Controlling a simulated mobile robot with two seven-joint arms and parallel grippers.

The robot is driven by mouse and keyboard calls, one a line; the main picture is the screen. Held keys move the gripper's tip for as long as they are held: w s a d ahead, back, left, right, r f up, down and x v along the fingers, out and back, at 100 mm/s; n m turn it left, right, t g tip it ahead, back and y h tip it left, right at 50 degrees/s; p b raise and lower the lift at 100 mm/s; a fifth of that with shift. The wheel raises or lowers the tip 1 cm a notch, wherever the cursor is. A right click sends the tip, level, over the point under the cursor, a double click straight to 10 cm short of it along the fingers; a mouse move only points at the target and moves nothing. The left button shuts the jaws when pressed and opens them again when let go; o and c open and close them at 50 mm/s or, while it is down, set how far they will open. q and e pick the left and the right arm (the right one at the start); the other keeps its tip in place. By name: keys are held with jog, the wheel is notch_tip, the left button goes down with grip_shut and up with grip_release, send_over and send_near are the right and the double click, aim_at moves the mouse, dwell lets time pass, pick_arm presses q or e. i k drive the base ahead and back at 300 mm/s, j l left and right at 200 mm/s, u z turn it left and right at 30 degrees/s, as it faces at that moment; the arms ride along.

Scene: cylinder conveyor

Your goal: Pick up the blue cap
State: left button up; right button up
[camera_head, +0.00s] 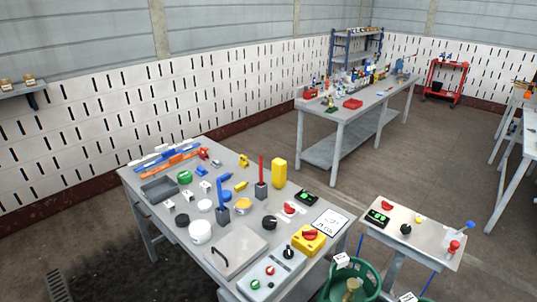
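The grey work table (160,222) in the lower middle holds many small parts. A low round blue piece (227,195), which looks like the blue cap, lies near the table's middle. It is partly hidden behind an upright blue stick (220,190) in a dark square holder. A yellow round piece (244,205) lies just right of it. Smaller blue pieces (203,185) lie to its left and behind. Neither of my grippers shows in the head view.
A red stick (261,170) stands upright behind.

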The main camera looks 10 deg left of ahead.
aim_at(227, 195)
jog(key=i+j, duration=0.15)
jog(key=j, duration=0.3)
jog(key=i+j+z, duration=0.1)
jog(key=j, duration=0.3)
jog(key=i+j, duration=0.2)
jog(key=j, duration=0.25)
jog(key=i+j+z, duration=0.15)
jog(key=j, duration=0.3)
jog(key=i+j, duration=0.1)
jog(key=j, duration=0.4)
jog(key=i+j+z, duration=0.1)
jog(key=j, duration=0.35)
jog(key=i+j, duration=0.15)
jog(key=j, duration=0.3)
jog(key=i+j+z, duration=0.1)
jog(key=j, duration=0.4)
jog(key=i+j, duration=0.4)
jog(key=i+z, duration=0.05)
